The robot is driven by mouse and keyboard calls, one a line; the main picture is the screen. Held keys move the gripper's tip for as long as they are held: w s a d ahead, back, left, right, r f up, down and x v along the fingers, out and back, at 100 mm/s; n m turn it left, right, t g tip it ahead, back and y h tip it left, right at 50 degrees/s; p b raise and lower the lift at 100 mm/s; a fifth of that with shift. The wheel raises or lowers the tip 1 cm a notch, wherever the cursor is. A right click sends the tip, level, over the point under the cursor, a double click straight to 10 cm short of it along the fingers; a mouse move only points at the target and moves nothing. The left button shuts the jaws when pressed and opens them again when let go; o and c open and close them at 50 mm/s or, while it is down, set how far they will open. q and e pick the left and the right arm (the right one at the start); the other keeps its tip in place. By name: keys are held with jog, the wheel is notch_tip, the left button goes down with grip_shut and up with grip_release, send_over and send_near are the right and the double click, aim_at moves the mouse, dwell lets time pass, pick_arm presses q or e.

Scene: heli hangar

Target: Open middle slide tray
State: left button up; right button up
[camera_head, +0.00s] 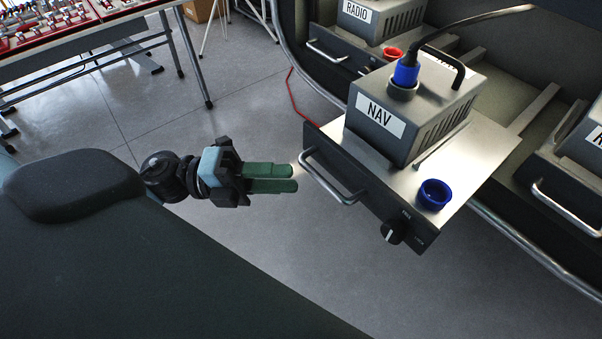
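The middle slide tray (463,187) carries a grey box labelled NAV (411,115) and sticks out from the helicopter over the floor, further than the trays beside it. Its metal handle (326,182) is on the dark front panel, with a black knob (394,232) at the other end. My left gripper (294,178) is just left of the handle, apart from it, its green fingers pointing at it. The fingers lie together with no clear gap, and nothing shows between them. My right gripper is not in view.
A RADIO tray (337,50) is at the upper left of the bay, another tray (566,187) at the right edge. A blue cap ring (434,194) lies on the middle tray. A cable plugs into the NAV box. A table (110,45) stands upper left; floor between is clear.

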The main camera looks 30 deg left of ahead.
pick_arm(q)
jog(key=shift+v, duration=1)
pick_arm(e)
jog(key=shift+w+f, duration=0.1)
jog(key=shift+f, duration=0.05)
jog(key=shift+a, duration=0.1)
